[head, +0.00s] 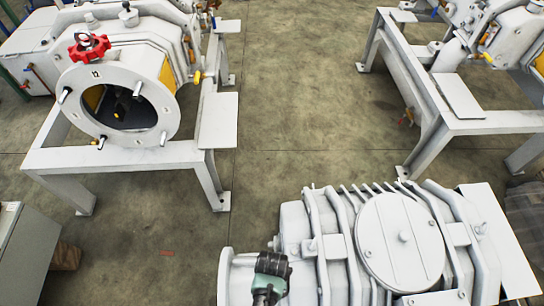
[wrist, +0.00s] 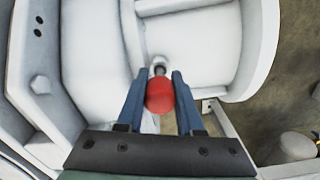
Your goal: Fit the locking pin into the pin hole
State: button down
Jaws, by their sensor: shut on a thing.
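The locking pin, with a round red knob (wrist: 160,96) and a short dark metal shaft (wrist: 160,71), is in the wrist view. My gripper (wrist: 160,77) is shut on the red knob, one blue finger on each side. The shaft points away from the gripper, toward a small light-grey fitting on a white machine casing (wrist: 195,50). The shaft's tip is at or just in front of that fitting; I cannot tell whether it is inside a hole. The pin hole itself is not clearly visible. The pin cannot be made out in the head view.
In the head view, a ribbed white machine (head: 400,245) fills the lower right. A white machine with a round open port (head: 127,105) and red handwheel (head: 88,47) stands on a frame at upper left. Another frame (head: 440,115) stands upper right. Concrete floor (head: 290,110) between them is clear.

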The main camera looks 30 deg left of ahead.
jog(key=shift+f+b, duration=0.5)
jog(key=shift+f, duration=0.2)
jog(key=shift+c, duration=2.4)
grip_release()
jog(key=shift+r, duration=0.1)
notch_tip(320, 180, up, 13)
jog(key=p, duration=0.5)
